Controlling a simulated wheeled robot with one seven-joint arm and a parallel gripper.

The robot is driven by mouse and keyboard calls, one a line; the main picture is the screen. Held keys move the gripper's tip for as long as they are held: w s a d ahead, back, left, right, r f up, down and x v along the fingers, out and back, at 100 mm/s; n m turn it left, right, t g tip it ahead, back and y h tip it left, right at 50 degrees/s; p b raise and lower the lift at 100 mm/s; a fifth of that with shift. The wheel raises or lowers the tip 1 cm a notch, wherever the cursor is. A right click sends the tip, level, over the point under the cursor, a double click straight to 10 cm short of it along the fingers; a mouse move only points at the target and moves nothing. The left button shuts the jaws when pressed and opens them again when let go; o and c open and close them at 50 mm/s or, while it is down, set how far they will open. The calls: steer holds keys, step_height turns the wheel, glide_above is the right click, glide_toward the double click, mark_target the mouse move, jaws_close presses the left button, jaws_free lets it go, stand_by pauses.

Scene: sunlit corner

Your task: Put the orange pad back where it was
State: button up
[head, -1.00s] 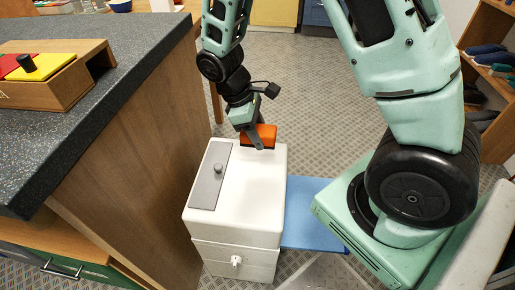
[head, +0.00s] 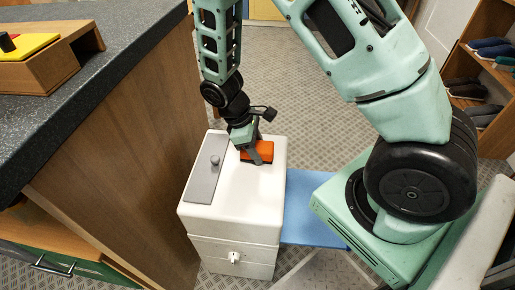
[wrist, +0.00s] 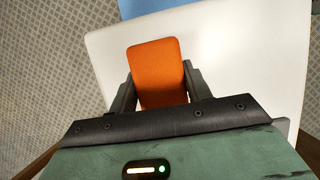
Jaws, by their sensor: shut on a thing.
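The orange pad (head: 262,151) is a small block with rounded corners and a dark underside. My gripper (head: 251,156) is shut on it, low over the rear part of the white cabinet's top (head: 245,190). In the wrist view the orange pad (wrist: 158,72) sits between the two dark fingers of my gripper (wrist: 160,88), with the white top beneath and beside it. I cannot tell whether the pad touches the top.
A grey strip with a round knob (head: 208,172) lies along the left of the white top. A dark counter (head: 120,75) with a wooden box (head: 45,75) stands left. A blue panel (head: 312,215) lies low to the right. The rest of the white top is clear.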

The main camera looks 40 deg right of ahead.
steer(key=o, duration=1)
steer(key=shift+f, duration=0.1)
steer(key=p+v, duration=0.3)
steer(key=v, duration=0.9)
steer(key=s+a+r+t+y, duration=0.1)
steer(key=s+a+r, duration=0.3)
steer(key=s, duration=0.2)
steer(key=s+a+r+m+t+y, duration=0.1)
steer(key=s+a+r, duration=0.3)
steer(key=s+a, duration=0.1)
steer(key=s+a+r+t+y, duration=0.1)
steer(key=s+a+r, duration=0.3)
steer(key=s, duration=0.4)
steer(key=shift+s+a+y, duration=0.1)
steer(key=shift+a+y, duration=0.3)
steer(key=shift+a, duration=0.15)
